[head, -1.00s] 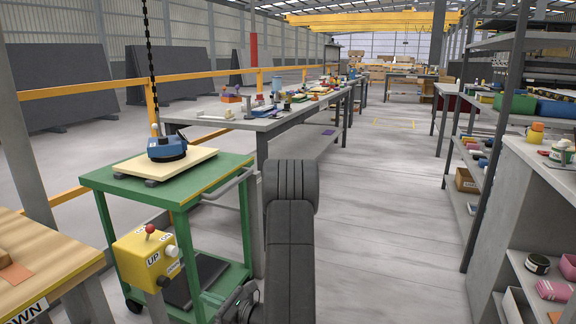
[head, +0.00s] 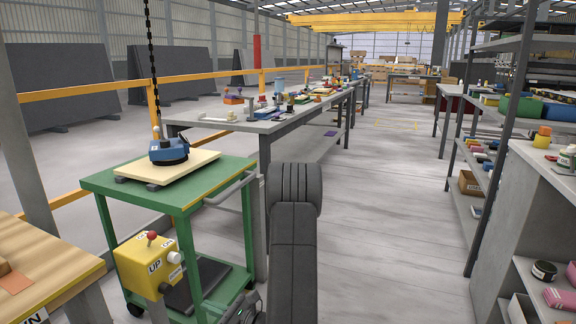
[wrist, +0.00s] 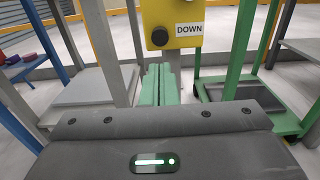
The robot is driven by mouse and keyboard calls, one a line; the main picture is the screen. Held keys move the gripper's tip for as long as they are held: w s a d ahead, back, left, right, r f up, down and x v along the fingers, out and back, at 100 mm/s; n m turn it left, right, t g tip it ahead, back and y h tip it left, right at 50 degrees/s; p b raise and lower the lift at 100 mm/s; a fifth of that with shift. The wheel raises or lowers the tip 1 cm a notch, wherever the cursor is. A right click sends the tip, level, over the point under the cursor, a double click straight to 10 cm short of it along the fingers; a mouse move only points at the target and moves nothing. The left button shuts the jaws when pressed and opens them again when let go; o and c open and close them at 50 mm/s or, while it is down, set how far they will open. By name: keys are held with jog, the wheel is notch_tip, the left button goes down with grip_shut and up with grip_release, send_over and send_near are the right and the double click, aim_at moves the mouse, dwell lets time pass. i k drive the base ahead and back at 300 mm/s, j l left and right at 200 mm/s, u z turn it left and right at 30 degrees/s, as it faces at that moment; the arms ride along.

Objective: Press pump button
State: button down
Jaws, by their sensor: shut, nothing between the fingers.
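A blue suction device with a dark round base (head: 169,151) sits on a pale slab (head: 190,168) on the green cart. A hanging chain comes down to the device. My gripper (wrist: 158,72) has green fingers, shut and empty, in the wrist view. They point toward a yellow control box (wrist: 207,12), below its DOWN label and black button, apart from the suction device. The suction device is outside the wrist view. My arm hides the fingers in the head view.
The yellow box (head: 138,279) with a red-topped lever stands before the green cart (head: 110,184). A wooden bench (head: 60,253) is at left. A cluttered grey table (head: 262,126) is behind the cart, and shelves (head: 487,178) line the right. The central floor is clear.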

aim_at(164, 143)
jog(key=i+l+u, duration=0.15)
jog(key=u, duration=0.25)
jog(key=i+l+u, duration=0.1)
jog(key=l+u, duration=0.25)
jog(key=i+l+u, duration=0.1)
jog(key=l+u, duration=0.3)
jog(key=j, duration=0.15)
